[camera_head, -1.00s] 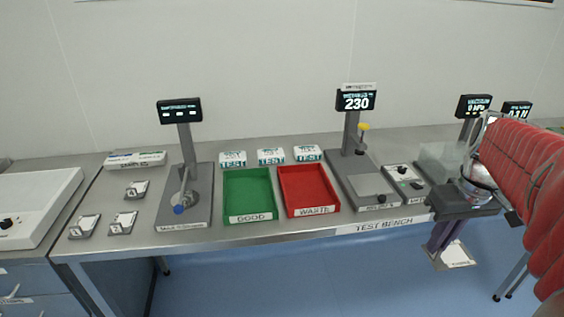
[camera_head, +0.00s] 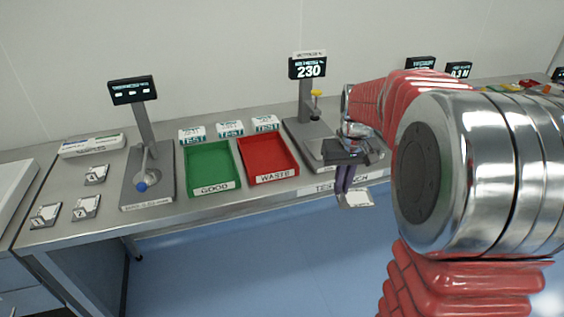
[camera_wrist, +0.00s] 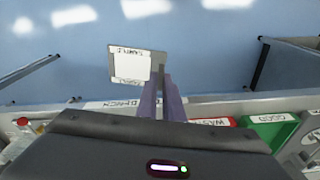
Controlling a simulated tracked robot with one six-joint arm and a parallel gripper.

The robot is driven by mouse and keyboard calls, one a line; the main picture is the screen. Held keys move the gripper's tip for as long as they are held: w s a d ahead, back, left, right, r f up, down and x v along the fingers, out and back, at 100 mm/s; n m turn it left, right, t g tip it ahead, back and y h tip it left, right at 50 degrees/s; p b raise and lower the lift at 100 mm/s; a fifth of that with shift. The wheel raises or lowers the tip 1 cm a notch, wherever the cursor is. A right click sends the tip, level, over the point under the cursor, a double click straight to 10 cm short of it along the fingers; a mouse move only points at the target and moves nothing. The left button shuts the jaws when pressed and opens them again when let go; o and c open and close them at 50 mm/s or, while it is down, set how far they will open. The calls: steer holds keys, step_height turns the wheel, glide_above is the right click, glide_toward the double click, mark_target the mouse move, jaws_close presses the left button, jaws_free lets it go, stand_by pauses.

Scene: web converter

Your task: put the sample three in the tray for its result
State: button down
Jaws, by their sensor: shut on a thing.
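My gripper (camera_head: 346,187) is shut on a flat sample (camera_head: 357,198), a pale square on a grey plate. It hangs in front of the bench's front edge, right of the trays. In the wrist view the sample (camera_wrist: 130,69) sits at the fingertips; its label reads "SAMPLE" upside down, and its number is not legible. The green tray (camera_head: 215,188) marked GOOD and the red tray (camera_head: 271,175) marked WASTE lie side by side on the bench. Both look empty. In the wrist view, parts of the red tray (camera_wrist: 213,121) and green tray (camera_wrist: 270,121) show at lower right.
A tester with a display reading 230 (camera_head: 308,68) stands right of the red tray, partly behind my gripper. A tester with a lever (camera_head: 142,172) stands left of the green tray. Several small plates (camera_head: 86,207) lie at far left. White TEST boxes (camera_head: 229,129) stand behind the trays.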

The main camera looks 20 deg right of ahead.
steer(key=w+a+f+n, duration=0.1)
steer(key=w+a+f, duration=0.2)
steer(key=a+f, duration=0.2)
steer(key=w+a+f+n, duration=0.1)
steer(key=w+a+f, duration=0.3)
steer(key=a, duration=0.8)
step_height(320, 180, down, 2)
steer(key=shift+f, duration=0.1)
steer(key=shift+w, duration=0.15)
